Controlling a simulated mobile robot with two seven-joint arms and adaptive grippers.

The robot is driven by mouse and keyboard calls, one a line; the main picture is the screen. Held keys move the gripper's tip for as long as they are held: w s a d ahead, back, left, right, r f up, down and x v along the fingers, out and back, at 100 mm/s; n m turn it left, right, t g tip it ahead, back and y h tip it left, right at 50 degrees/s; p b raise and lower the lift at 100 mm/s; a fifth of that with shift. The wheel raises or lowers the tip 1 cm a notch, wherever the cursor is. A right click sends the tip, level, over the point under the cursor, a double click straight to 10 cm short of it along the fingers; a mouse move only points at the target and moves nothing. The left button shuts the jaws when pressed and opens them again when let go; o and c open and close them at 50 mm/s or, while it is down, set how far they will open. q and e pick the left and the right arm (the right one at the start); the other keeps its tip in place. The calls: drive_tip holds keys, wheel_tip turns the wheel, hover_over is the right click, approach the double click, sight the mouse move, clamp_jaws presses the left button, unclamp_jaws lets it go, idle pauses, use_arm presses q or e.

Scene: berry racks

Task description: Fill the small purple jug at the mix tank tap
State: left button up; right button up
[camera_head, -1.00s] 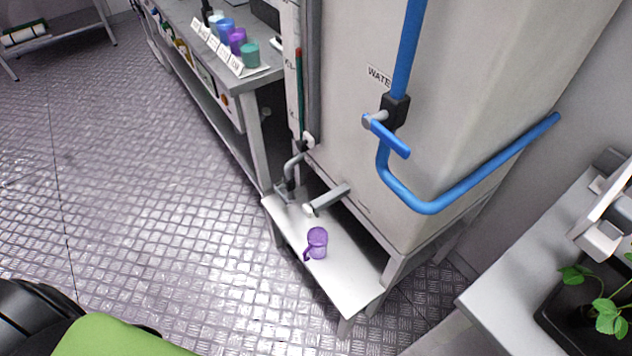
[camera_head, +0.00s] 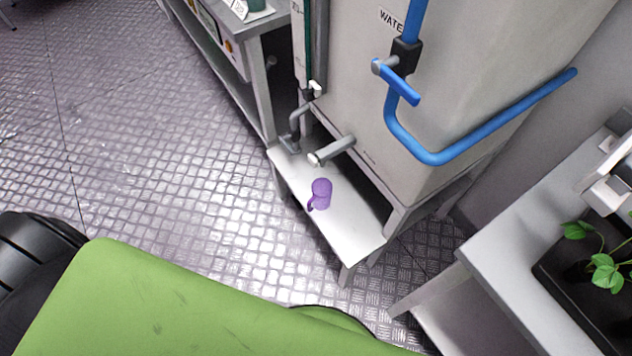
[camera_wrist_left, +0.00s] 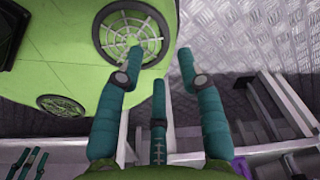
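The small purple jug (camera_head: 321,194) stands on a low white stand (camera_head: 352,228) in front of the large grey tank (camera_head: 362,105). Its handle points to the lower left. A grey tap (camera_head: 334,151) sticks out from the tank's base, above the stand and behind the jug. I cannot tell whether it is running. A purple patch (camera_wrist_left: 241,167) at the bottom of the left wrist view may be the jug. My left gripper (camera_wrist_left: 161,62) is open with nothing between its teal fingers, and it is outside the head view. My right gripper is in neither view.
A blue pipe with a blue valve handle (camera_head: 402,88) runs down the tank's front. A bent grey pipe (camera_head: 296,128) stands left of the tap. A white table (camera_head: 500,243) with a plant is at right. A workbench (camera_head: 262,75) is at upper left. The floor at left is clear.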

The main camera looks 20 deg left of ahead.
use_arm(q)
clamp_jaws()
drive_tip(key=shift+a, duration=0.15)
idle(0.9)
